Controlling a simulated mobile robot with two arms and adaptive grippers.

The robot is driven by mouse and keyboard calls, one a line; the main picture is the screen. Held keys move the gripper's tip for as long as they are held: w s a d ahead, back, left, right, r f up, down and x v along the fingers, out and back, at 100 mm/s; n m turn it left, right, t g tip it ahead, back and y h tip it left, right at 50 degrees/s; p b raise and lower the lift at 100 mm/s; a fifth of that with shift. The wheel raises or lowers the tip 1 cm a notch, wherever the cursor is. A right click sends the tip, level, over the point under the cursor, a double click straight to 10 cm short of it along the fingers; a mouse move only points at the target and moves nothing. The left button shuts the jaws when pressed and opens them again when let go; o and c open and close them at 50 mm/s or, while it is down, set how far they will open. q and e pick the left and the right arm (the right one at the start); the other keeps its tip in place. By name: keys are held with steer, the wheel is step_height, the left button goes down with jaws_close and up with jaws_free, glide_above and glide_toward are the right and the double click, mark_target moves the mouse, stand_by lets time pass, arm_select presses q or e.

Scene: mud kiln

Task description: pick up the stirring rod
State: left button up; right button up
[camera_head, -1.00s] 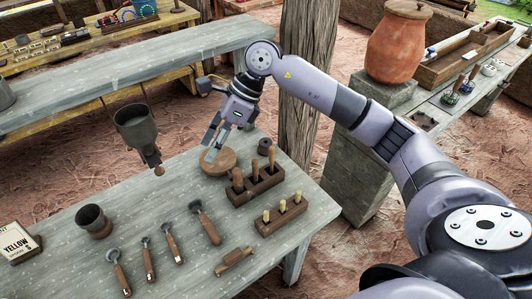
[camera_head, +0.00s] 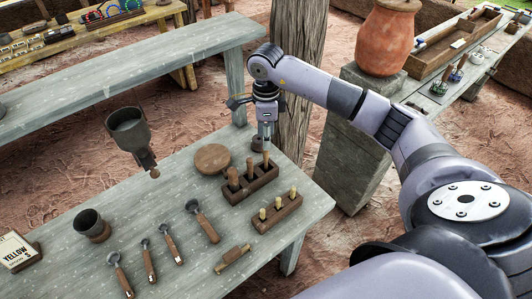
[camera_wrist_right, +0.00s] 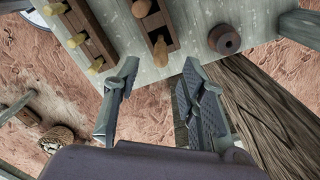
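I cannot tell for certain which thing is the stirring rod. Several upright wooden-handled tools (camera_head: 233,178) stand in a dark wooden block (camera_head: 262,183); the block also shows in the right wrist view (camera_wrist_right: 165,14). My right gripper (camera_head: 265,140) points down near the table's back right corner, behind that block and close to a small dark round piece (camera_head: 258,146). In the right wrist view my right gripper (camera_wrist_right: 160,95) has its fingers apart with nothing between them. The round piece with a hole (camera_wrist_right: 224,39) lies beyond the fingertips. My left gripper is not in view.
A second block (camera_head: 278,213) holds yellow-tipped tools. A wooden post (camera_head: 295,75) stands behind my right gripper.

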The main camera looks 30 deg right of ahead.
mark_target(266, 160)
steer(key=shift+f, duration=0.6)
steer(key=shift+f+p, duration=0.35)
steer(key=shift+p, duration=0.05)
step_height(266, 160, down, 4)
steer(key=shift+r+p, duration=0.2)
steer(key=shift+p, duration=0.75)
steer(key=shift+w+f, duration=0.1)
steer(key=shift+f, duration=0.4)
jaws_close()
